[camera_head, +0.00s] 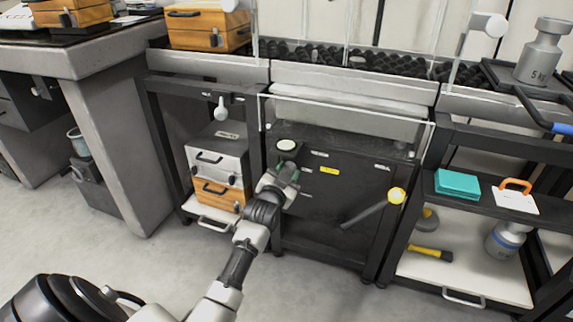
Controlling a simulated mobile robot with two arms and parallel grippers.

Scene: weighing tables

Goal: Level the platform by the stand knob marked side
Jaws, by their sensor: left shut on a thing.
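The black stand (330,220) is in the middle of the head view, under a grey platform block (350,92) with a clear-walled frame. A round knob with a pale face (287,145) is at the stand's upper left. My left gripper (286,166) reaches up to this knob from below and is shut on it; the fingers hide its lower part. Small white labels (319,154) and a yellow label (329,170) are on the stand front, too small to read. My right gripper is out of view.
At left, a shelf holds a silver case (218,158) and an orange case (217,193). A white round handle (221,113) hangs above them. The floor in front is clear.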

